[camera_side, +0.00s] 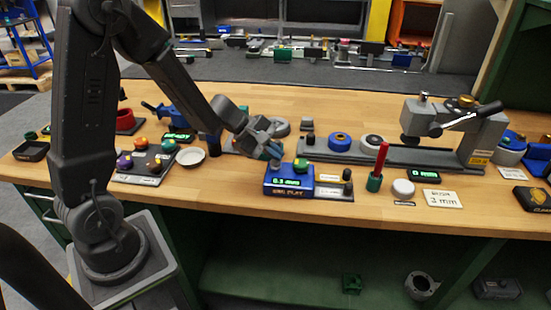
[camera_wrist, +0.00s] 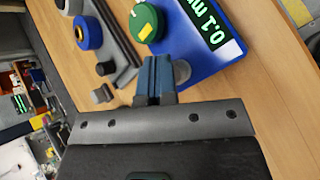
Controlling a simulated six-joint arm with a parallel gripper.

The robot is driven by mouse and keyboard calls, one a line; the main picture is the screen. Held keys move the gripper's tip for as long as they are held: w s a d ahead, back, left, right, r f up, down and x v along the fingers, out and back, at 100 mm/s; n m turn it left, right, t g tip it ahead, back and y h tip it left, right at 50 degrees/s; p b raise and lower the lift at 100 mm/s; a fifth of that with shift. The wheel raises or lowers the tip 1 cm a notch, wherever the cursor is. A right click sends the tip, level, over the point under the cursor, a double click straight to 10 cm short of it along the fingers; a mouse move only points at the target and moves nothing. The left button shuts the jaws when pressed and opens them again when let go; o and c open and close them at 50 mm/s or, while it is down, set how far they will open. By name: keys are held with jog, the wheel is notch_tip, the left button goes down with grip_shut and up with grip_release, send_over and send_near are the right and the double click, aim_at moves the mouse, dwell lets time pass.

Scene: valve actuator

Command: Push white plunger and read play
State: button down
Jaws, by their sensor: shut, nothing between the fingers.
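The blue gauge box (camera_side: 287,189) stands near the bench's front edge and has a lit green display (camera_side: 289,181). In the wrist view the box (camera_wrist: 200,52) shows a readout that looks like 0.1 mm, partly cut off. A green knob (camera_side: 301,165) sits on its top; it also shows in the wrist view (camera_wrist: 146,22). A pale round plunger (camera_side: 275,164) stands at the box's left end; in the wrist view (camera_wrist: 182,72) the fingers partly cover it. My gripper (camera_side: 274,151) is shut and empty, its blue fingertips (camera_wrist: 157,80) at the plunger. Contact is not clear.
A grey rail fixture (camera_side: 390,155) with a blue ring (camera_side: 340,142) and a lever stands behind right. A red rod in a green base (camera_side: 376,175) and a white cap (camera_side: 403,188) stand right of the box. A white dish (camera_side: 191,156) lies left.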

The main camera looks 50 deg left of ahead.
aim_at(274, 162)
jog(key=shift+r, duration=0.95)
jog(key=shift+r, duration=2.55)
